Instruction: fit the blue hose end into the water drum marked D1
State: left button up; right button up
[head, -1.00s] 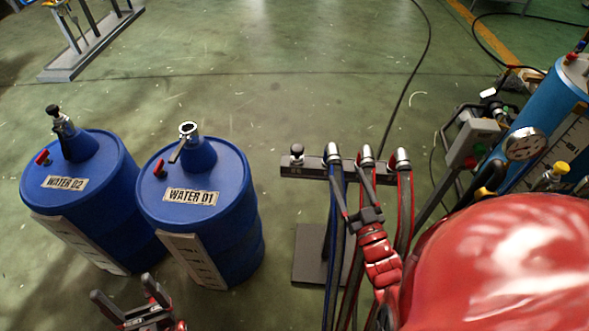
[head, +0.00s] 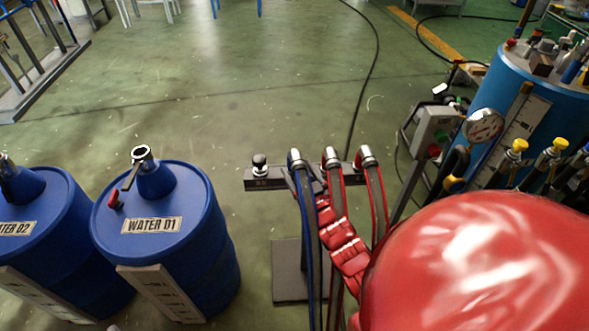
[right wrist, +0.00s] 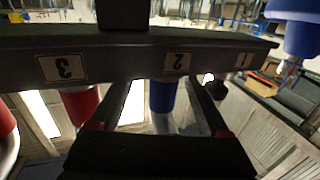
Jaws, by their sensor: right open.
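The blue drum labelled WATER D1 (head: 165,243) stands at the left in the head view. An upright open metal fitting (head: 142,154) tops its cone, with a lever beside it. The blue hose (head: 305,225) hangs from the rack, its metal end (head: 295,158) up at the bar. My right gripper (head: 304,187) is at this hose just below the bar, partly hidden by hoses. In the right wrist view, the open fingers (right wrist: 157,118) lie either side of the blue hose end (right wrist: 162,96); contact is unclear. My left gripper is out of view.
Two red-striped hoses (head: 333,195) hang right beside the blue one. A black knob (head: 259,163) sits on the rack bar's left end. The WATER D2 drum (head: 45,262) stands left of D1. A gauge (head: 485,125) and blue vessel stand right.

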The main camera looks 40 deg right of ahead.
jog(key=w, duration=0.3)
jog(key=w+b, duration=0.1)
jog(key=shift+w+d+f, duration=0.15)
jog(key=shift+w+f, duration=0.1)
jog(key=shift+w+d+r, duration=0.1)
jog(key=shift+w, duration=0.35)
grip_shut()
